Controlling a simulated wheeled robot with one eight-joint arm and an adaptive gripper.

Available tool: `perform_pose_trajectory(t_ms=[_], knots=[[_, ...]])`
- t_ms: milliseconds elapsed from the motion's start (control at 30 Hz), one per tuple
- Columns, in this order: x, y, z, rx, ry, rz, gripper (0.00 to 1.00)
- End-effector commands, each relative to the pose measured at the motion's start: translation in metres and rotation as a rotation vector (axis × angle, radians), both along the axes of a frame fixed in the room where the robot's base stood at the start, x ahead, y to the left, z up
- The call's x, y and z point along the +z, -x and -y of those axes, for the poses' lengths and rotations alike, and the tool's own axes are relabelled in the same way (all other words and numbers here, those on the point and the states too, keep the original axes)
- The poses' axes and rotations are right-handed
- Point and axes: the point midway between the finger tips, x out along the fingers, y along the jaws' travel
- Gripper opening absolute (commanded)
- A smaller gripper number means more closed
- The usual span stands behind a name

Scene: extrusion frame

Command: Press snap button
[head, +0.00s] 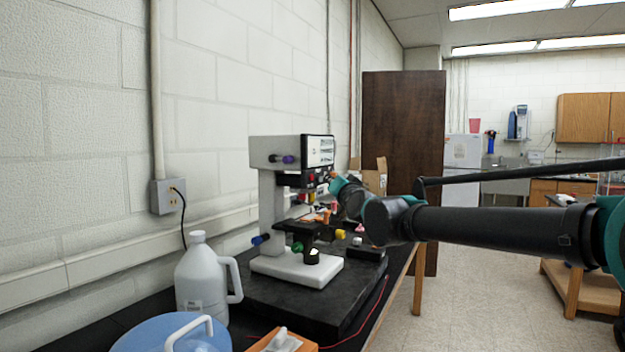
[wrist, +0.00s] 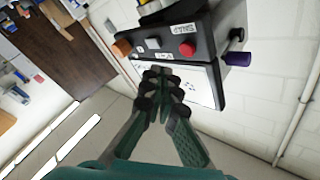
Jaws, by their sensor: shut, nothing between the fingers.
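The microscope (head: 268,205) stands on a black slab against the wall, with a control panel under its screen. In the wrist view the tilted panel (wrist: 165,33) carries a red button (wrist: 187,48), an orange knob (wrist: 121,47) and a small pale square (wrist: 153,43). A white label (wrist: 183,29) lies beside the red button; its lettering is too small to read surely. My gripper (wrist: 160,73) is shut and empty. Its tips appear close to the panel and screen edge, to the side of the red button. Contact cannot be told. In the head view my gripper (head: 335,181) is at the panel's right.
A white jug (head: 205,278) and a blue lid-like object (head: 172,338) stand in front of the microscope. A cardboard box (head: 375,178) is behind my gripper.

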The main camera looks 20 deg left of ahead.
Motion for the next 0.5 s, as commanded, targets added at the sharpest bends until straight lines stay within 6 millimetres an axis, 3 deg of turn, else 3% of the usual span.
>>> perform_pose_trajectory(t_ms=[200, 500], knots=[[0.000, -0.001, -0.018, 0.002, 0.000, -0.001, 0.00], [0.000, -0.002, -0.022, 0.000, 0.001, -0.001, 0.00]])
